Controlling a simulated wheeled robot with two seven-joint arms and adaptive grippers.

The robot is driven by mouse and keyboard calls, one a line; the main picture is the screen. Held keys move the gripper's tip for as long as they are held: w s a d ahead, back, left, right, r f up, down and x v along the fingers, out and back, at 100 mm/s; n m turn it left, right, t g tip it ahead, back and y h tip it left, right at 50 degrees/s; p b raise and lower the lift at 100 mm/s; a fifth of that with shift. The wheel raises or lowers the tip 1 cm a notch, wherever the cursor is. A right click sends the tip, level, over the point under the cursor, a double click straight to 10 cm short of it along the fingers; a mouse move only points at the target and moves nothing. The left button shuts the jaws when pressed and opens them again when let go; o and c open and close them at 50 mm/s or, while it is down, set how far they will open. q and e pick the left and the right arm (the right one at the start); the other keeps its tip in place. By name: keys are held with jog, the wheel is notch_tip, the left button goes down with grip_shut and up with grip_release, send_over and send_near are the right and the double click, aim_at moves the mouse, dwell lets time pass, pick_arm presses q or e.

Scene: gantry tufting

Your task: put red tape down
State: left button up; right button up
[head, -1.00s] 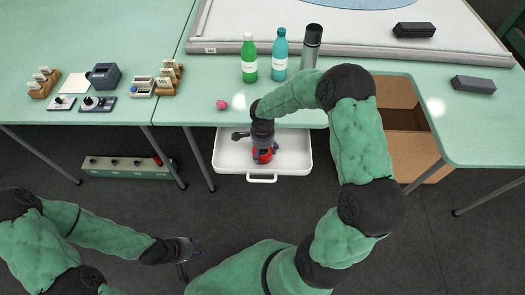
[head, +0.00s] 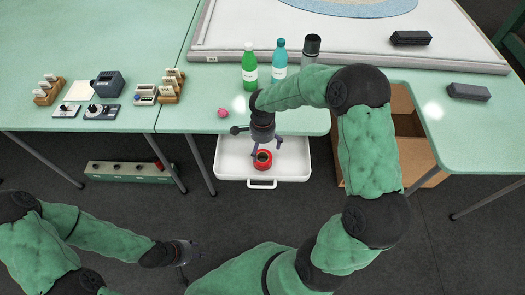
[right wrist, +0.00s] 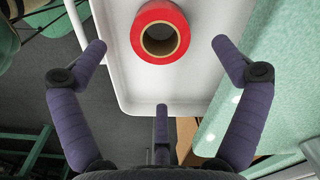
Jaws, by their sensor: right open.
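The red tape (head: 262,160) is a roll with a brown core, lying flat in the white tray (head: 228,168) below the table edge. In the right wrist view the red tape (right wrist: 160,31) rests on the white tray (right wrist: 122,70), ahead of the fingers and touching none of them. My right gripper (head: 266,146) is above the tape, and its spread fingers (right wrist: 158,70) are open and empty. My left gripper (head: 186,252) is at the lower left, away from the tray; its finger opening is too small to tell.
A green bottle (head: 249,68), a teal bottle (head: 279,60) and a dark flask (head: 311,47) stand on the table near my right arm. A pink ball (head: 223,113) lies near the front edge. An open cardboard box (head: 405,165) stands right of the tray.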

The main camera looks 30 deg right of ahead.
jog(key=shift+r+p, duration=0.5)
jog(key=shift+r, duration=1.6)
